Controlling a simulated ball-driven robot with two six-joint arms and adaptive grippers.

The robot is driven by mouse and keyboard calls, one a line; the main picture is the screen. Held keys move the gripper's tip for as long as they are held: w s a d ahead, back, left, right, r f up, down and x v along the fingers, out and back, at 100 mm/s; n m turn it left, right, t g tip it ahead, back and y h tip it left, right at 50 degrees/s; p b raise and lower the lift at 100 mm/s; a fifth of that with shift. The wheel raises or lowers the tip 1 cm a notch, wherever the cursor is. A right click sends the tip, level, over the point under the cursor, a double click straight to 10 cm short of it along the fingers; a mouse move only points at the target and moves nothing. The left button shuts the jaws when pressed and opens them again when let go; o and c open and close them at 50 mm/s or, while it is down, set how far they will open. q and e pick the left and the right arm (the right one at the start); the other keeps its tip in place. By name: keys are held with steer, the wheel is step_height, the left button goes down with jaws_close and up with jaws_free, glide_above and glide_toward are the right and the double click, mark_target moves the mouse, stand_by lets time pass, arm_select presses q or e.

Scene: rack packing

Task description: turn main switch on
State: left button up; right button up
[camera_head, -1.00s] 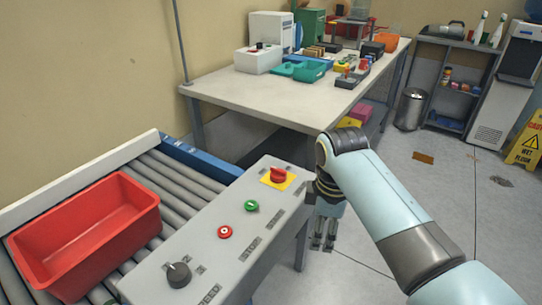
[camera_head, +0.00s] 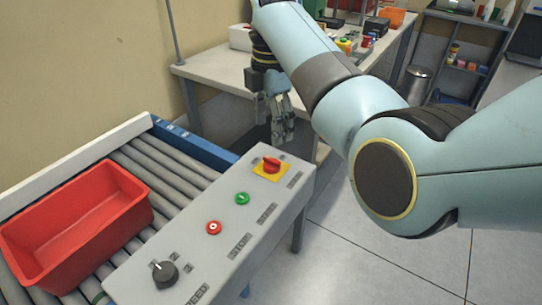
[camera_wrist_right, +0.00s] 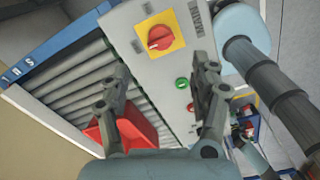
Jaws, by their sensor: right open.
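The main switch (camera_head: 271,165) is a red rotary knob on a yellow square plate, at the far end of the grey control panel (camera_head: 196,258). It also shows in the right wrist view (camera_wrist_right: 160,38), beyond the fingertips and near the top. My right gripper (camera_head: 280,138) is open and empty, pointing down just behind and above the switch, apart from it. In the right wrist view its two fingers (camera_wrist_right: 163,72) stand wide apart. My left gripper is not in view.
The panel also has a green button (camera_head: 242,198), a red button (camera_head: 213,227) and a black dial (camera_head: 164,273). A red bin (camera_head: 75,245) sits on the roller conveyor (camera_head: 178,180) to the left. A cluttered workbench (camera_head: 205,68) stands behind.

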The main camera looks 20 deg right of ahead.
mark_target(272, 159)
step_height(272, 159, down, 10)
steer(key=shift+s+r+b, duration=0.1)
steer(key=shift+b, duration=0.35)
steer(key=shift+c, duration=0.4)
steer(key=c, duration=1.1)
steer(key=shift+o, duration=0.2)
